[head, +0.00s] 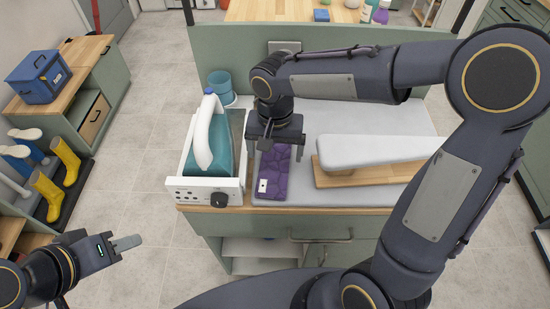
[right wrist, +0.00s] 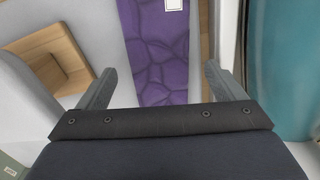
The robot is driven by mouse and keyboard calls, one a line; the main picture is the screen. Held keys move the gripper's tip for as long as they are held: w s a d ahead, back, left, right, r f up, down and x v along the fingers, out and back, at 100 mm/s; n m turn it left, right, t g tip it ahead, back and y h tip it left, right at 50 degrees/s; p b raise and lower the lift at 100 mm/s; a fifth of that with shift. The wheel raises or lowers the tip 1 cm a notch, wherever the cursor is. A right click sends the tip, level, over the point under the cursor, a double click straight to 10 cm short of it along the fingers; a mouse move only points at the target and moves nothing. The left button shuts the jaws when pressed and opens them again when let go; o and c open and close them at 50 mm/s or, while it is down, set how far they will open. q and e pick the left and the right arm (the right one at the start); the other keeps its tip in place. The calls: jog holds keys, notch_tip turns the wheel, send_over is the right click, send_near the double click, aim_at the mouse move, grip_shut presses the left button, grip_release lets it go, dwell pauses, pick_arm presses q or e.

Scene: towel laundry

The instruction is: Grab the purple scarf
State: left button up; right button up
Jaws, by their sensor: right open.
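The purple scarf (head: 273,178) lies folded flat on the grey pad of the counter, with a small white label near its front end. My right gripper (head: 276,150) is above the scarf's far part, pointing down, and hides some of it. In the right wrist view the scarf (right wrist: 160,55) runs between the two spread fingers of my right gripper (right wrist: 157,88), with gaps on both sides. The gripper is open and holds nothing. My left gripper (head: 125,243) is low at the left over the floor, away from the counter; its jaw opening is not clear.
A white and teal steam iron (head: 205,140) on its base stands just left of the scarf. A small ironing board (head: 375,148) with a wooden base is to the right. A blue cup (head: 221,86) stands behind the iron.

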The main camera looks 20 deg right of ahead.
notch_tip(320, 180, down, 2)
jog(key=c, duration=1.1)
jog(key=shift+r, duration=0.2)
